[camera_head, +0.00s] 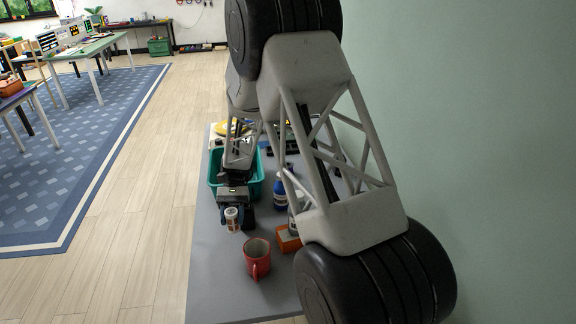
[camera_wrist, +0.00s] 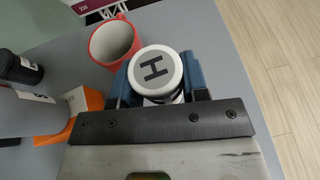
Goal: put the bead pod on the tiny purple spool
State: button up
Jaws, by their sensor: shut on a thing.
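The bead pod is most likely the small jar (camera_head: 233,224) with a white lid marked with a black H, which also shows in the wrist view (camera_wrist: 155,70). My gripper (camera_head: 232,213) is shut on it, with a blue finger on each side in the wrist view (camera_wrist: 160,84). The jar is upright, over the left part of the grey table. I cannot tell its height above the table. I do not make out the tiny purple spool in either view; my arm hides much of the table.
A red mug (camera_head: 257,262) stands close to the jar on the grey table (camera_head: 215,285). An orange box (camera_head: 287,240) and a blue bottle (camera_head: 280,192) are to the right. A teal bin (camera_head: 258,182) is behind my gripper. The table's front left is clear.

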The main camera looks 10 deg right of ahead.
jog(key=w+d+r+m+t+y, duration=0.1)
jog(key=w+d+m+t+y, duration=0.2)
jog(key=w, duration=0.6)
jog(key=w+d+r+m+t+y, duration=0.2)
jog(key=w+d+m+t+y, duration=0.2)
jog(key=w+m, duration=0.3)
jog(key=w+d+r+m+t+y, duration=0.2)
jog(key=w+d+m+t+y, duration=0.2)
jog(key=w, duration=0.6)
jog(key=shift+w+d+r+m+t+y, duration=0.15)
jog(key=shift+w+m+t+y, duration=0.2)
jog(key=shift+m+t, duration=0.4)
jog(key=w+d+r+m+t, duration=0.1)
jog(key=w+d+m+t, duration=0.3)
jog(key=w+d, duration=0.6)
jog(key=d, duration=0.2)
jog(key=shift+d+r, duration=0.2)
jog(key=shift+d, duration=0.15)
jog(key=shift+f, duration=0.1)
jog(key=shift+t, duration=0.25)
jog(key=shift+f, duration=3)
jog(key=shift+f, duration=1.9)
